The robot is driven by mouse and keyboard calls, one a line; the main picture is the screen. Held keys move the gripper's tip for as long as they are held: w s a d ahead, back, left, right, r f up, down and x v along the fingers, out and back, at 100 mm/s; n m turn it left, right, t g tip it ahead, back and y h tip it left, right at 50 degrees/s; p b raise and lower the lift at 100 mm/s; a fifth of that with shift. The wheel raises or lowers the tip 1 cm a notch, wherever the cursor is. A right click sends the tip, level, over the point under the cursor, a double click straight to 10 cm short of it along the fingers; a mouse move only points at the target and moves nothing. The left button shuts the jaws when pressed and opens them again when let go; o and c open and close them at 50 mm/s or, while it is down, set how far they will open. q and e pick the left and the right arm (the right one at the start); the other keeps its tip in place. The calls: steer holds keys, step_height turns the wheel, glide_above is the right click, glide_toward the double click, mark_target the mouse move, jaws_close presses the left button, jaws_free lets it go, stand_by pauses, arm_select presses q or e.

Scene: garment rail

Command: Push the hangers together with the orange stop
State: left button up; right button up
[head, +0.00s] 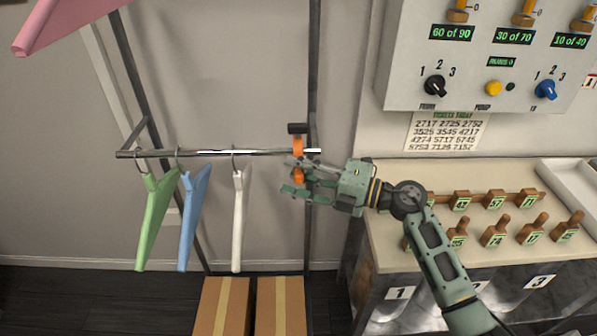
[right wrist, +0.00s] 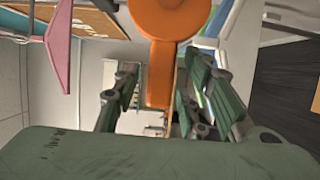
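The orange stop (head: 298,146) sits on the horizontal rail (head: 210,153) near its right end, with its handle hanging below. A green hanger (head: 155,222), a blue hanger (head: 191,217) and a white hanger (head: 238,222) hang to its left with gaps between them. My right gripper (head: 296,178) is at the stop's handle, coming from the right. In the right wrist view the orange stop (right wrist: 160,75) reaches down between the fingers, which stand apart on either side of it. The right finger looks closer to the handle; contact is unclear. My left gripper is out of view.
A pink object (head: 70,20) shows at the top left. Cardboard boxes (head: 223,305) stand under the rail. A counter (head: 390,240) with several wooden-handled tags and a control panel (head: 480,90) are on the right. The rail is bare between the white hanger and the stop.

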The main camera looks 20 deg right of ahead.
steer(key=shift+c, duration=0.5)
jaws_close()
